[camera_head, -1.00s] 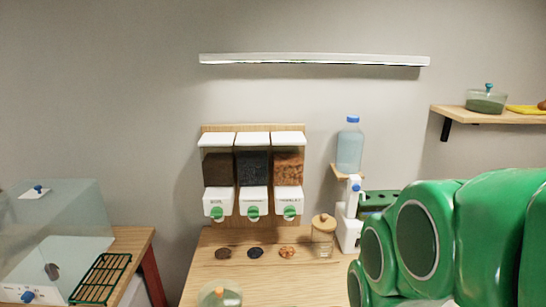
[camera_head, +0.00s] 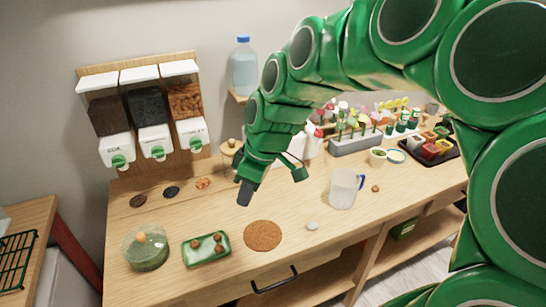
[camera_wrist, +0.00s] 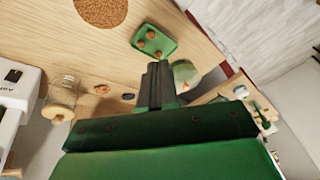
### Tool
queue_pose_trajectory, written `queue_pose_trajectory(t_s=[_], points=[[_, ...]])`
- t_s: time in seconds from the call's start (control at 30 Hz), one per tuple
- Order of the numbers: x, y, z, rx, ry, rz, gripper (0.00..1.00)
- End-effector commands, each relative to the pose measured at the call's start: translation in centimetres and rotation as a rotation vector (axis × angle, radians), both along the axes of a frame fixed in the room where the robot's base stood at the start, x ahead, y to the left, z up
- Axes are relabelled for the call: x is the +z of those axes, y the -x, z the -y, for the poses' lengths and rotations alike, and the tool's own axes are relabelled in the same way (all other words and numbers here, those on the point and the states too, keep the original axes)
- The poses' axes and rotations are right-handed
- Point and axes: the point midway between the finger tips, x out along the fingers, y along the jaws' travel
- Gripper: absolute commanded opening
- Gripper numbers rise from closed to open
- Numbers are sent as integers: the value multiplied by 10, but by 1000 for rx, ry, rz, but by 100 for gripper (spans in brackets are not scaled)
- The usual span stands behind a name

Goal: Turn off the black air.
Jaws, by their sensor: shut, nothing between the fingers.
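A black switch (camera_wrist: 13,75) sits on a white housing (camera_wrist: 28,82) at the left edge of the wrist view. Small lettering beside it looks like "AIR", but it is hard to read. I cannot tell whether the switch is on or off. In the head view the white housing is mostly hidden behind my arm. My gripper (camera_head: 243,193) is shut and empty, pointing down above the wooden table. It also shows in the wrist view (camera_wrist: 156,72), well apart from the switch.
A lidded jar (camera_wrist: 62,103) stands near the white housing. Dispensers (camera_head: 153,135) hang on the wall. A green tray (camera_head: 206,249), a glass dish (camera_head: 146,249), a round brown mat (camera_head: 262,236) and a clear jug (camera_head: 344,188) stand on the table (camera_head: 300,260).

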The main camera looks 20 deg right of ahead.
Motion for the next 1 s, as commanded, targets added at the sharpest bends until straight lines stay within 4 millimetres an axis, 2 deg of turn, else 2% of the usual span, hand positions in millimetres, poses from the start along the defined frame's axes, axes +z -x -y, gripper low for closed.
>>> queue_pose_trajectory(t_s=[0.2,0.47,0.67,0.8,1.0], points=[[-3,-51,21,125,-54,121,0],[-14,-105,58,250,-83,271,0],[-28,-142,98,322,-79,390,0],[-41,-164,131,364,-59,468,0],[-66,-188,181,412,-17,561,0]])
